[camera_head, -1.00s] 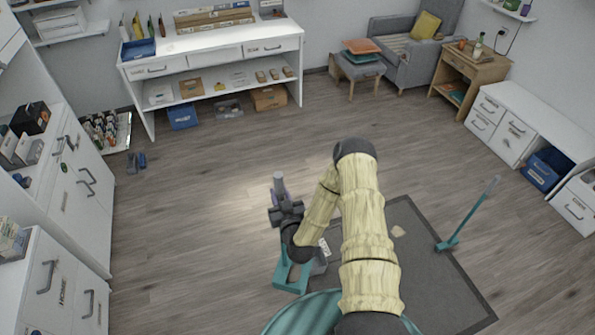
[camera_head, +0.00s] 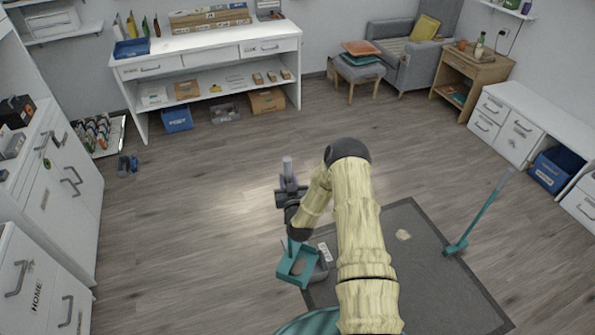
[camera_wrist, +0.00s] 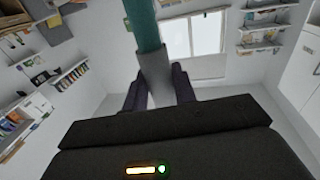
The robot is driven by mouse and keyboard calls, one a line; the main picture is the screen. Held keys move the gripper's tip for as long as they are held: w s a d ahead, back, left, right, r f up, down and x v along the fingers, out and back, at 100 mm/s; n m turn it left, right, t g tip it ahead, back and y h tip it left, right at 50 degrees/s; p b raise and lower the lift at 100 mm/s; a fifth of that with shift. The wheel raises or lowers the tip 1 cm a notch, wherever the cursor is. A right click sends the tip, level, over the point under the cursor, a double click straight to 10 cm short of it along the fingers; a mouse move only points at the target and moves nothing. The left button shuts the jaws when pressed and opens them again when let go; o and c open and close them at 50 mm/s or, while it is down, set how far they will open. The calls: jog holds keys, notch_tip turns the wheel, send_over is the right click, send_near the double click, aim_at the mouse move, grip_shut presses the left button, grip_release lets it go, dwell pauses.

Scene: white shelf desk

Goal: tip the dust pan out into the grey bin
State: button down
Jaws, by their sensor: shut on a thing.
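The teal dust pan (camera_head: 283,271) hangs below my gripper (camera_head: 288,187) in the head view, its handle upright and its tray low. My gripper is shut on the grey upper part of the handle, which also shows between the fingers in the wrist view (camera_wrist: 155,75). A small brownish patch shows inside the tray. The grey bin (camera_head: 321,268), with a white label, stands just behind and right of the pan at the mat's left edge. The pan overlaps it in the picture; I cannot tell whether they touch. My arm hides part of the area to the right.
A dark grey mat (camera_head: 440,290) lies on the floor at right, with a beige patch (camera_head: 403,235) on it. White cabinets (camera_head: 60,200) line the left. The wooden floor in the middle is clear.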

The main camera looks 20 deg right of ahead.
jog(key=w+d+f+m+h+b, duration=0.1)
jog(key=w+d+f+h+b, duration=0.1)
jog(key=w+b, duration=0.5)
jog(key=w+d+f+m+g+h+b, duration=0.1)
jog(key=w+d+b, duration=0.5)
jog(key=b, duration=1.1)
notch_tip(320, 180, down, 3)
jog(key=shift+w+r+m+h, duration=0.1)
jog(key=shift+w+m+h, duration=0.35)
jog(key=shift+m+h, duration=0.4)
jog(key=s+d+f+m+h+b, duration=0.1)
jog(key=s+d+f+m+b, duration=0.1)
jog(key=s+d+b, duration=0.5)
jog(key=s+d+f+m+t+h+b, duration=0.1)
jog(key=s+d+f+b, duration=0.3)
jog(key=s+b, duration=0.7)
jog(key=shift+s+d+f+m+t, duration=0.35)
jog(key=shift+s+d+m, duration=0.3)
jog(key=shift+s+d, duration=1.05)
jog(key=shift+s+a, duration=0.3)
jog(key=shift+s+f, duration=0.1)
